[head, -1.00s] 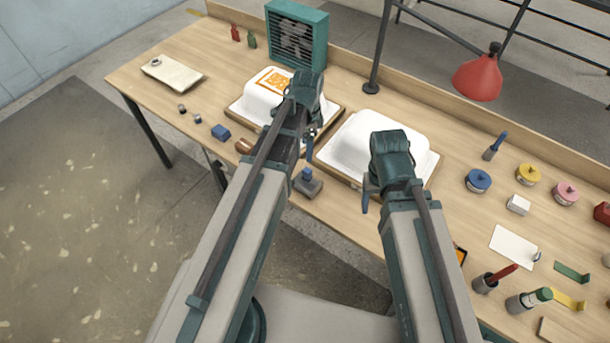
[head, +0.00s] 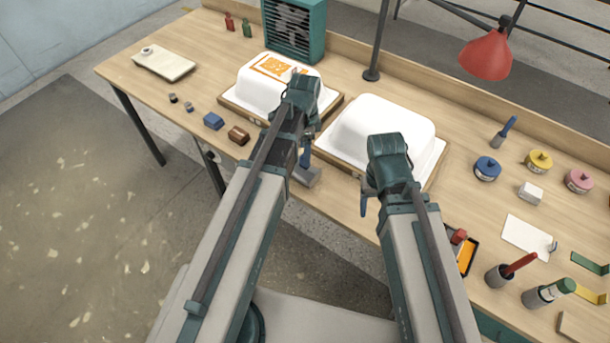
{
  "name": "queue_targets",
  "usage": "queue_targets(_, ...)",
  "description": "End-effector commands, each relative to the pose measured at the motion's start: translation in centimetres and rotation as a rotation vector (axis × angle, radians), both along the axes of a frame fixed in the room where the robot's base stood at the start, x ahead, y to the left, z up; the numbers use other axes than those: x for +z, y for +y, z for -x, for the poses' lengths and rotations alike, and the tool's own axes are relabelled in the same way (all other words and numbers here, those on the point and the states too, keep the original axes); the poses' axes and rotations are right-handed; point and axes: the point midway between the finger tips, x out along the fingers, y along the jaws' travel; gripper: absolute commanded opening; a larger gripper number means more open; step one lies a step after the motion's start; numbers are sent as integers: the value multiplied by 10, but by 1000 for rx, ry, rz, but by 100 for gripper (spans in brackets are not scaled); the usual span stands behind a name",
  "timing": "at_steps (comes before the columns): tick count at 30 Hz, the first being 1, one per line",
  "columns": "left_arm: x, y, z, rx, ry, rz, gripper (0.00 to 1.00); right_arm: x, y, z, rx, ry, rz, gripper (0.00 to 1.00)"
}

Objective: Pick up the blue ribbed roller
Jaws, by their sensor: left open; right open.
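A small blue piece (head: 213,121), which looks like the blue roller, lies near the table's front edge at left; its ribs are too small to make out. A brown roller-like piece (head: 238,135) lies just to its right. My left gripper (head: 307,150) is open, well to the right of the blue piece and in front of the gap between the two white moulds; its fingers are partly hidden by my wrist. My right gripper (head: 364,200) is open in front of the right mould, far from the blue piece. Neither gripper touches the blue piece.
A white mould with an orange pattern (head: 248,90) and a plain white mould (head: 380,120) stand on boards. A grey block (head: 307,176) sits at the front edge below my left gripper. A red lamp (head: 485,54) overhangs the right. The table's left part is fairly clear.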

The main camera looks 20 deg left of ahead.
Motion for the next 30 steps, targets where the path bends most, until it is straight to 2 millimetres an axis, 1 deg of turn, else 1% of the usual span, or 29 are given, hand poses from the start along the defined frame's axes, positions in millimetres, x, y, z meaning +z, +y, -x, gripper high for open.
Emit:
queue_targets(4, -1, 0, 0, 0, 0, 0, 72, -1, 0, 0, 0, 0, 0, 67)
queue_targets(7, -7, 0, 0, 0, 0, 0, 72, -7, 0, 0, 0, 0, 0, 67)
queue_targets(18, -50, 0, -2, 0, 0, 0, 72, -50, 0, 0, 0, 0, 0, 67)
queue_targets(21, -53, 0, -2, 0, 0, 0, 72, -53, 0, 0, 0, 0, 0, 67)
queue_targets(27, -51, 0, -2, 0, 0, 0, 72, -51, 0, 0, 0, 0, 0, 67)
queue_targets(28, -51, 0, -2, 0, 0, 0, 70, -51, 0, 0, 0, 0, 0, 67)
queue_targets(30, -51, 0, -2, 0, 0, 0, 58, -51, 0, 0, 0, 0, 0, 67)
